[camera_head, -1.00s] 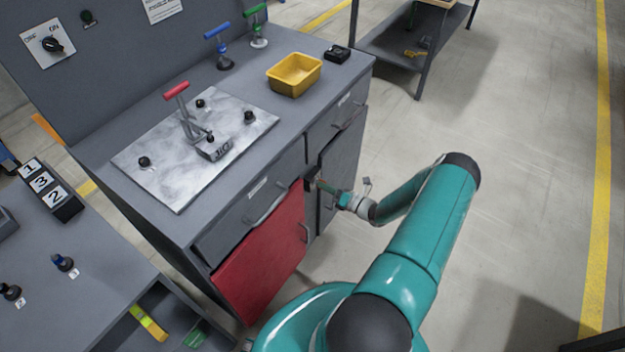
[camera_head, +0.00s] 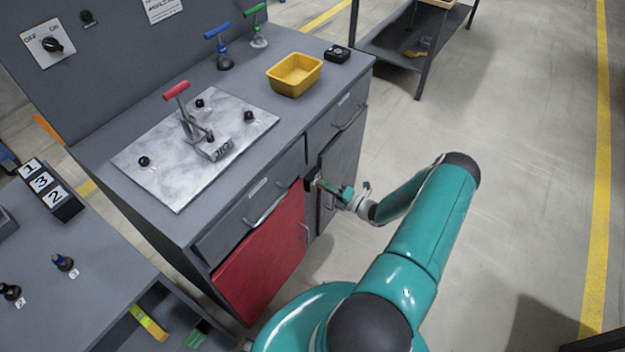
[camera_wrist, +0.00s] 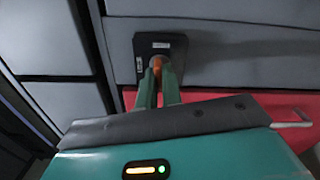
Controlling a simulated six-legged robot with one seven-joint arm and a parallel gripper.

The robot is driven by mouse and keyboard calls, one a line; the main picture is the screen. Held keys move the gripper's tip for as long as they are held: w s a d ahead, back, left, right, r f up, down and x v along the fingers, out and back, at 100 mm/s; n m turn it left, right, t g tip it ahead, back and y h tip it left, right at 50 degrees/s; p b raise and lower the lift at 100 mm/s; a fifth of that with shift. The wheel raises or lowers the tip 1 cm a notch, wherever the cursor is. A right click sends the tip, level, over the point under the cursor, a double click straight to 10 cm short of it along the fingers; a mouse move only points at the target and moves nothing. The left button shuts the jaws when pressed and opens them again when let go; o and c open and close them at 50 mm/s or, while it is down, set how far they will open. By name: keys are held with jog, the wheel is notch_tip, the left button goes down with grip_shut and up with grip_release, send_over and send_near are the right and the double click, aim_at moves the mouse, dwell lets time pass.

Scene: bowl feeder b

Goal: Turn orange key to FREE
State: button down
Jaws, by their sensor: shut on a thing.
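The orange key (camera_wrist: 157,63) sits in a dark square lock plate (camera_wrist: 161,45) on the grey cabinet front, in the wrist view. A small white label lies on the plate above the key; its text is too small to read. My gripper (camera_wrist: 158,78) is shut on the orange key, with its two green fingers on either side of it. The fingers hide part of the key, so I cannot tell which mark it points to. In the head view my gripper (camera_head: 322,186) is at the cabinet front, by the upper right corner of the red door; the key is hidden there.
The red door (camera_head: 262,258) with a handle is left of my gripper, below a grey drawer (camera_head: 240,215). A grey door (camera_head: 341,172) is to the right. A yellow bin (camera_head: 294,92) and a toggle clamp stand on the cabinet top.

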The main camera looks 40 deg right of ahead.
jog(key=m, duration=0.3)
jog(key=shift+m, duration=0.4)
jog(key=c, duration=1.5)
grip_release()
jog(key=v, duration=0.7)
